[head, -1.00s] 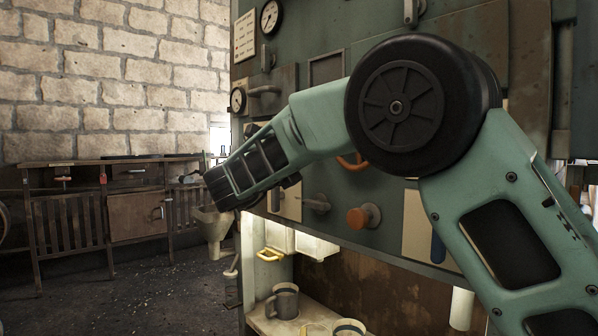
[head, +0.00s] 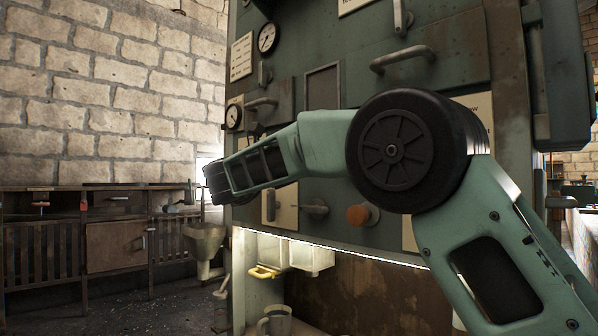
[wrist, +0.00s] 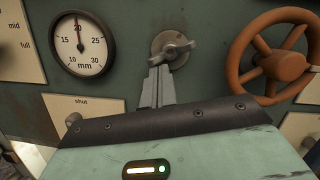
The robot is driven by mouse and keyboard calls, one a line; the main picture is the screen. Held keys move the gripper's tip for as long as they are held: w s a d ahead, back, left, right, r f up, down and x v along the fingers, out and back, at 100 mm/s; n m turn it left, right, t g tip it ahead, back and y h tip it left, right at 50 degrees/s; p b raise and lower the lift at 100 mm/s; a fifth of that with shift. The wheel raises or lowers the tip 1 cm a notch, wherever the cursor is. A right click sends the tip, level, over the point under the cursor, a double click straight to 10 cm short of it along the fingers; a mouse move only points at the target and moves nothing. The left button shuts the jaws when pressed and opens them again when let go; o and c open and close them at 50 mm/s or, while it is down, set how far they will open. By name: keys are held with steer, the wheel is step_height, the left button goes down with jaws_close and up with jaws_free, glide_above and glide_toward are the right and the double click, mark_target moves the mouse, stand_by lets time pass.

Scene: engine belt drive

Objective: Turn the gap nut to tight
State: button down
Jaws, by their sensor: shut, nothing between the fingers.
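A metal wing-shaped nut (wrist: 173,50) on a round plate sits on the green panel in the wrist view; I take it to be the gap nut. Its wings lie nearly level, tilted slightly. My gripper (wrist: 157,74) points up at it from below, its two grey fingers shut together and empty. The fingertips overlap the nut's lower left edge in the picture; I cannot tell whether they touch it. A dial marked mm (wrist: 81,43) is left of the nut, its needle near 20. In the head view my forearm hides the nut and the fingers.
An orange handwheel (wrist: 278,65) is close to the right of the nut. A plate marked "shut" (wrist: 95,107) lies below the dial. Wooden cabinets (head: 116,247) stand at the left.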

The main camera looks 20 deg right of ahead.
steer(key=shift+w+m+g+b, duration=0.25)
steer(key=shift+m+g+b, duration=0.25)
steer(key=shift+m+b, duration=0.95)
steer(key=shift+w+a+r+b, duration=0.15)
steer(key=shift+r+b, duration=0.05)
steer(key=shift+b, duration=0.65)
